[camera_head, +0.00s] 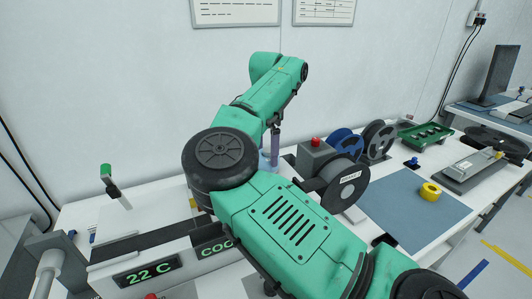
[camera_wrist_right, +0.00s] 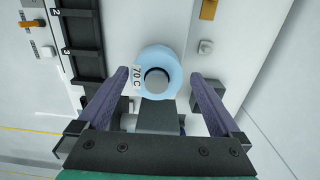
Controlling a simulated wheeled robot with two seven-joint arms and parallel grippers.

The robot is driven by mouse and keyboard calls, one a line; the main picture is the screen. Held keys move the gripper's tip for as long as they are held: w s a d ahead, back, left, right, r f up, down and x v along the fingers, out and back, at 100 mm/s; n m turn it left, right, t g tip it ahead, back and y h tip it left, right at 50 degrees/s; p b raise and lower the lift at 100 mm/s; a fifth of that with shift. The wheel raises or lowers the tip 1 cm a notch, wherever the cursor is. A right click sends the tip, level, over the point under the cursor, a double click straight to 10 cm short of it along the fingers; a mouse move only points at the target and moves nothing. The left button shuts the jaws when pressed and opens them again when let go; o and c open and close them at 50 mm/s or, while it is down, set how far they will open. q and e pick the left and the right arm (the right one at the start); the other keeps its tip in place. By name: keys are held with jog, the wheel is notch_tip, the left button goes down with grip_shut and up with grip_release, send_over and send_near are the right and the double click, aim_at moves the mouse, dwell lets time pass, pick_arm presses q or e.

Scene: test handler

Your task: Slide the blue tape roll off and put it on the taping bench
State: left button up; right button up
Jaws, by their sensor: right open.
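A light blue roll (camera_wrist_right: 145,62) sits around a grey post (camera_wrist_right: 156,82) in the right wrist view, beside a "70 C" label. Part of it shows as a pale blue patch in the head view (camera_head: 264,162), mostly hidden by my right arm. My right gripper (camera_wrist_right: 160,75) is open, its two purple fingers on either side of the roll with gaps to both. I cannot tell how far the fingertips are from it in depth. A blue-grey mat (camera_head: 400,208) covers the bench on the right. My left gripper is not in view.
A yellow roll (camera_head: 430,192) lies on the mat. Dark reels (camera_head: 378,140), a blue reel (camera_head: 346,142) and a grey box with a red button (camera_head: 316,155) stand behind it. A green tray (camera_head: 426,134) is farther right. Much of the mat is clear.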

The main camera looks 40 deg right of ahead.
jog(key=shift+f, duration=0.65)
jog(key=shift+s+f, duration=0.3)
jog(key=shift+f, duration=0.15)
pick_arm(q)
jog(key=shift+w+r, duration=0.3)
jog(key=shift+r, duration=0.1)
pick_arm(e)
jog(key=shift+w, duration=0.1)
jog(key=c, duration=1.3)
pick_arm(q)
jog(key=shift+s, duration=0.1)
pick_arm(e)
jog(key=shift+r, duration=0.1)
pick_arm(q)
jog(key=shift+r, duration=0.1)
pick_arm(e)
jog(key=shift+r, duration=0.5)
pick_arm(q)
jog(key=shift+p, duration=0.3)
pick_arm(e)
jog(key=shift+r, duration=0.1)
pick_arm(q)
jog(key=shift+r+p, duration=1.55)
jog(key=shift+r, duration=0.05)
pick_arm(e)
jog(key=shift+r, duration=2.75)
